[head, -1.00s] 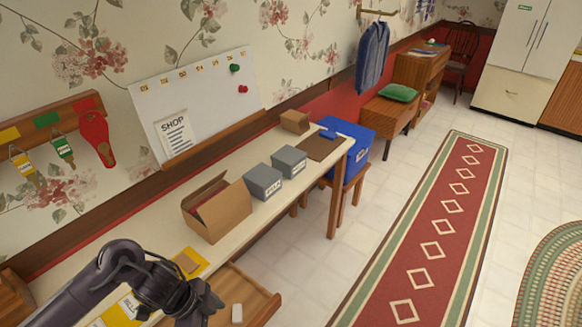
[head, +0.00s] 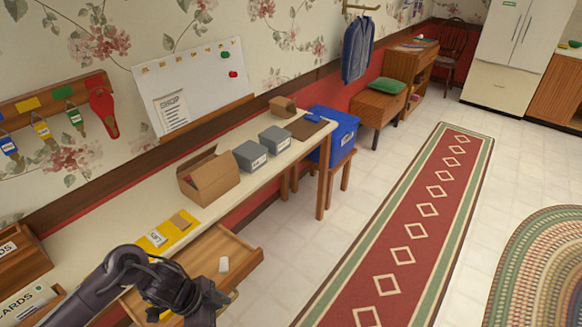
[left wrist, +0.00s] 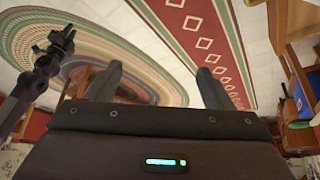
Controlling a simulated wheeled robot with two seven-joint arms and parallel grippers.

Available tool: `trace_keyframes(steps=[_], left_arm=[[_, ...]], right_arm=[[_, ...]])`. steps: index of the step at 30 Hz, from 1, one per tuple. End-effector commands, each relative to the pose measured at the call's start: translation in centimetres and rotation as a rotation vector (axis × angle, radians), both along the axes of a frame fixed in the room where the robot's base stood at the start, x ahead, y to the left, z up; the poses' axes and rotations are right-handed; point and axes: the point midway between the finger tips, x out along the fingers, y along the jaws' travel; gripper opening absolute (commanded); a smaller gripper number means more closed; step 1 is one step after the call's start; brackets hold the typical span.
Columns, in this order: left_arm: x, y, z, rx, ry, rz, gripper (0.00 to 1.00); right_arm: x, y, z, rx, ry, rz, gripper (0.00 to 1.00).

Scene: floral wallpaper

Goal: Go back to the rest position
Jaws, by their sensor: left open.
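My left arm comes in from the lower left in the head view, and its dark gripper (head: 205,300) is in front of the open drawer (head: 240,246). In the left wrist view the two fingers of my left gripper (left wrist: 158,80) stand wide apart with nothing between them. Behind them lie the floor and rugs. A dark arm at the left of the left wrist view appears to be my right arm, with its gripper end (left wrist: 60,42) raised. Its jaws are too small to read. The right gripper does not show in the head view.
A narrow table (head: 95,226) along the wall holds an open cardboard box (head: 212,182), grey boxes (head: 250,156) and a yellow envelope (head: 165,240). A blue bin (head: 335,135) stands beyond it. The floor with the red runner (head: 400,235) is clear.

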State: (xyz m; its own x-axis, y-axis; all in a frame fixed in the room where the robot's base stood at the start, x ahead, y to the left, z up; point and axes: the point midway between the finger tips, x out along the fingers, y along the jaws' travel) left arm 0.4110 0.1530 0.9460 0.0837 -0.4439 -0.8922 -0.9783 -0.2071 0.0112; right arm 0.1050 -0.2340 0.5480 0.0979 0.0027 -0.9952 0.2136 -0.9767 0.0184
Motion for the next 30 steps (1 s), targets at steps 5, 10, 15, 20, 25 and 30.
trace_keyframes(steps=[5,10,15,20,25,30], left_arm=[[1.4,-0.9,-3.8,-0.075,0.012,0.107,0.75],[2.9,-1.2,-9.0,-0.15,0.022,0.261,0.75],[3.2,-0.3,-16.6,-0.195,0.039,0.463,0.75],[-0.1,1.9,-27.2,-0.17,0.072,0.705,0.75],[-7.8,4.5,-37.2,-0.057,0.121,0.914,0.75],[-17.9,6.4,-44.5,0.099,0.181,1.051,0.75]], right_arm=[[0.3,0.7,-1.1,0.009,-0.004,-0.002,0.2],[0.7,1.2,-2.2,0.014,-0.01,-0.004,0.2],[0.3,0.8,-3.8,0.01,-0.004,-0.002,0.2],[-0.2,0.3,-5.6,0.004,0.004,-0.001,0.2],[-0.2,0.2,-7.1,0.003,0.003,-0.001,0.2],[-0.1,0.2,-8.4,0.002,0.003,0.0,0.2]])
